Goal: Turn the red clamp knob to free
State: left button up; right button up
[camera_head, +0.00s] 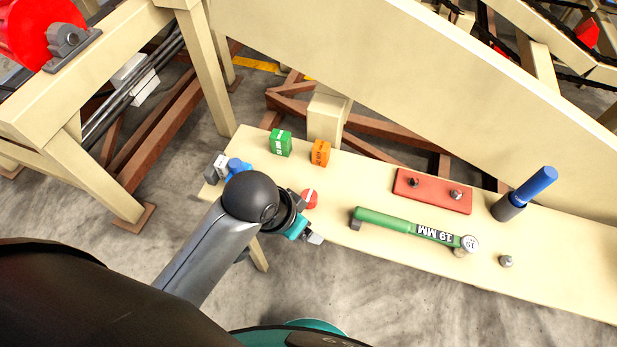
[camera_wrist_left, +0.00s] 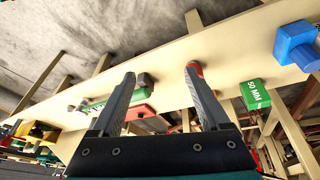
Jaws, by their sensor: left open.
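The red clamp knob (camera_head: 310,198), round with a pale bar mark across it, sits on the pale bench near its front-left part. My left gripper (camera_head: 309,232) is just in front of the knob in the head view, partly hidden by my own wrist. In the left wrist view the left gripper (camera_wrist_left: 161,72) is open with nothing between its fingers. A little of the red knob (camera_wrist_left: 197,67) shows behind the tip of the right-hand finger; I cannot tell if they touch. My right gripper is not in view.
On the bench (camera_head: 560,262) stand a blue-and-grey clamp (camera_head: 236,165), a green block (camera_head: 281,142) and an orange block (camera_head: 320,152). To the right are a green 19 MM wrench (camera_head: 390,220), a red plate with bolts (camera_head: 433,192) and a blue-handled tool (camera_head: 527,193).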

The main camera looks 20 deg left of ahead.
pick_arm(q)
jog(key=w+d+r+m+g, duration=0.2)
jog(key=w+d+r+m, duration=0.2)
jog(key=w, duration=0.1)
jog(key=m+g+y, duration=0.1)
jog(key=m+y, duration=0.1)
send_near(308, 196)
notch_tip(308, 196, down, 10)
jog(key=b, duration=0.3)
jog(key=shift+w+d+f, duration=0.1)
jog(key=shift+f, duration=0.05)
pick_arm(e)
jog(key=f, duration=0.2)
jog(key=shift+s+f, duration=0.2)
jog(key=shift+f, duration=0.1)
pick_arm(q)
grip_shut()
